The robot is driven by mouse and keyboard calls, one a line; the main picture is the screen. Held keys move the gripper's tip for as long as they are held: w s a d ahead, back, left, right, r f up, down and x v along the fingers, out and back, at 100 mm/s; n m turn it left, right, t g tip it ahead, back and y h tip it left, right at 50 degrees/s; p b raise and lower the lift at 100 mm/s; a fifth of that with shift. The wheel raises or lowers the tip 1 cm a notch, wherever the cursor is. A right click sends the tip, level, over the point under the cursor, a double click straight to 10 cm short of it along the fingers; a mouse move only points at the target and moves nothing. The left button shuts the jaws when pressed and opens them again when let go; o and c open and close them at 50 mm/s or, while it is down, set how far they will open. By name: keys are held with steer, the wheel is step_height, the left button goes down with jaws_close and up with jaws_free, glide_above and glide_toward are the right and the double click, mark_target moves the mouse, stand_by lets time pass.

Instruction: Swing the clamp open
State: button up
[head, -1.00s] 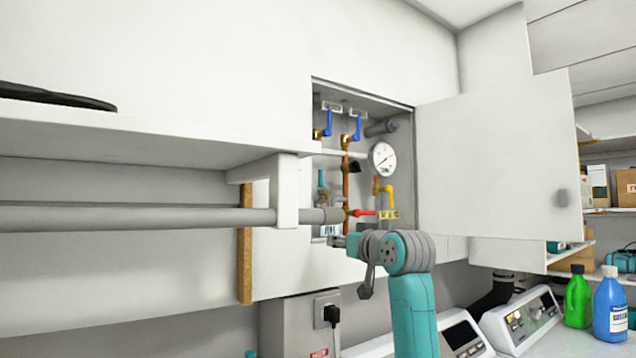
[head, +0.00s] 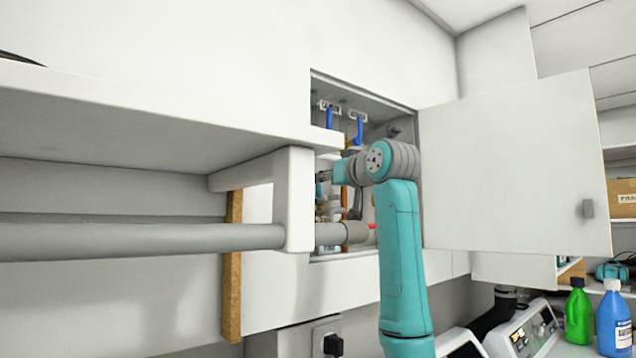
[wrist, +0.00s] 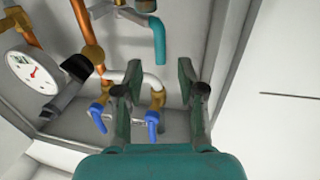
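No part can be made out for certain as the clamp. A black piece (wrist: 78,66) beside a brass fitting, left of my gripper in the wrist view, may be it. My gripper (wrist: 159,72) is open, with its two fingers spread inside the wall cabinet and nothing held between them. A pale curved pipe (wrist: 134,76) with brass ends lies behind the left finger and the gap. Two blue valve handles (wrist: 152,122) are just beyond the finger bases. In the head view my arm covers much of the pipework.
A round gauge (wrist: 33,72) and copper pipes (wrist: 82,20) stand left in the wrist view. The cabinet door (head: 510,170) is swung open to the right. A shelf (head: 130,105) and a thick grey pipe (head: 140,237) run along the left.

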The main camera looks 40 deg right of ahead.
mark_target(319, 189)
steer(key=shift+w+d, duration=0.25)
steer(key=shift+w, duration=1.15)
steer(key=shift+w+d, duration=0.2)
steer(key=shift+w, duration=1.15)
jaws_close()
